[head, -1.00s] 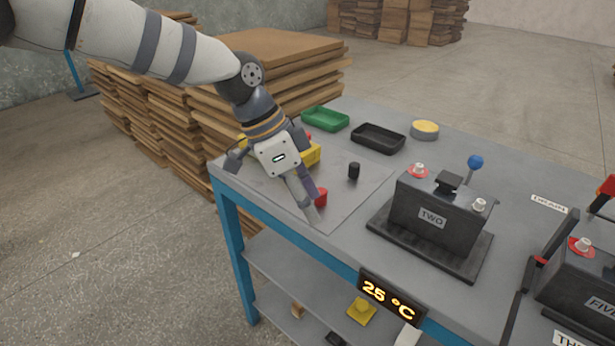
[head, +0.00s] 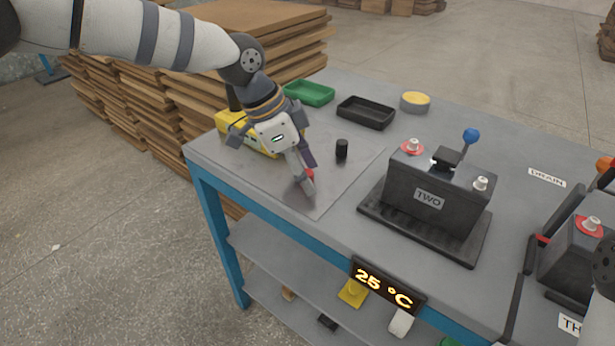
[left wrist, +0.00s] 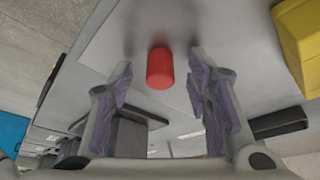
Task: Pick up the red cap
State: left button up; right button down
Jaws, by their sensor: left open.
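The red cap (left wrist: 160,70) stands on the grey mat (head: 325,192) on the table. In the left wrist view it shows between my two open fingers, with a gap on each side. In the head view only a small red part of the cap (head: 310,174) shows behind a finger. My left gripper (head: 307,171) is open and low over the mat, with its fingers around the cap's place. My right gripper is not in view.
A black cap (head: 342,149) stands close to the right of the gripper. A yellow box (head: 232,122) is behind it. Green (head: 308,93) and black (head: 366,113) trays lie further back. The black unit marked TWO (head: 428,200) is to the right.

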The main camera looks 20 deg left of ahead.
pick_arm(q)
jog(key=shift+r, duration=0.1)
jog(key=shift+c, duration=0.2)
jog(key=c, duration=0.8)
